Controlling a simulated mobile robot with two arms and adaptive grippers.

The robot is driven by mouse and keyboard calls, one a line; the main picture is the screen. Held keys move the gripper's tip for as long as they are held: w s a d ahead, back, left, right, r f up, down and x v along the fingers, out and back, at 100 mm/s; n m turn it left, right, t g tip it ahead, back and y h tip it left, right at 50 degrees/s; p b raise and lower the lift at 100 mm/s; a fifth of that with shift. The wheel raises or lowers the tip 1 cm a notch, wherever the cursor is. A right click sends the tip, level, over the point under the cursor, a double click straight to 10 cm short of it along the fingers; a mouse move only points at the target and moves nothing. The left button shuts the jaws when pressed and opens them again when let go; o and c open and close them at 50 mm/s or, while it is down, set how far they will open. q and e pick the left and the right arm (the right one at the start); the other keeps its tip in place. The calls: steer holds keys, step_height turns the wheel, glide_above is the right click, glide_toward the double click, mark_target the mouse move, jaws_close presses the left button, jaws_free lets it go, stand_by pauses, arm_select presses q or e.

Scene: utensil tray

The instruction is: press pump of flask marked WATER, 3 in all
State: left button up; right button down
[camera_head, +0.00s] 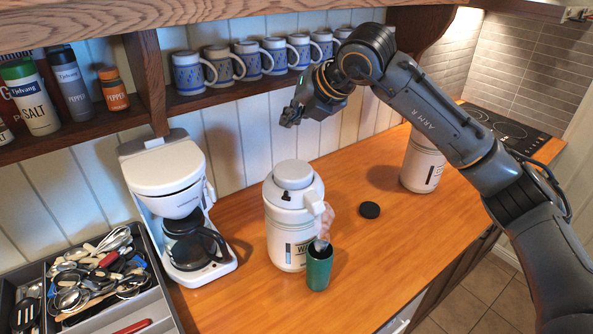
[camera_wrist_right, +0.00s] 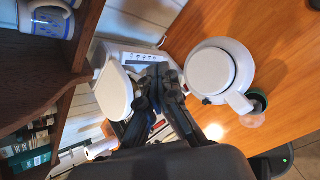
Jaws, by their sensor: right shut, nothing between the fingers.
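The white pump flask (camera_head: 284,222) stands upright on the wooden counter in the head view. Its label is partly covered; the letters "WA" show. Its round pump top (camera_head: 293,174) is on the lid, and the spout points to the right. In the right wrist view the pump top (camera_wrist_right: 211,71) shows from above, right of the fingers. My right gripper (camera_head: 291,116) is shut and empty, in the air above the flask and apart from it. Its fingers also show in the wrist view (camera_wrist_right: 158,82). My left gripper is in neither view.
A green cup (camera_head: 319,270) stands under the spout, with a pale translucent shape above it. A coffee maker (camera_head: 165,172) and utensil tray (camera_head: 170,316) are left. A black disc (camera_head: 370,210) and second flask (camera_head: 421,172) are right. A mug shelf (camera_head: 235,94) is behind.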

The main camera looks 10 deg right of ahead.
steer(key=b, duration=0.4)
glide_toward(286, 163)
steer(key=shift+m, duration=0.3)
steer(key=w, duration=0.1)
steer(key=w+a+f, duration=0.1)
steer(key=w, duration=0.1)
steer(key=shift+a+f, duration=0.4)
steer(key=shift+f+b, duration=0.5)
steer(key=shift+b, duration=0.05)
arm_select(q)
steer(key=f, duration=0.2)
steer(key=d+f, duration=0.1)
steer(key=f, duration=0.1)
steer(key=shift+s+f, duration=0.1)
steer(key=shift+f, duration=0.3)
arm_select(e)
steer(key=shift+w, duration=0.1)
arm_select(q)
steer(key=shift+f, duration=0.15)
arm_select(e)
steer(key=shift+f, duration=0.1)
arm_select(q)
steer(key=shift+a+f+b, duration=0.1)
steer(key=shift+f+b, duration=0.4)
steer(key=shift+b, duration=0.1)
arm_select(e)
steer(key=shift+f, duration=0.25)
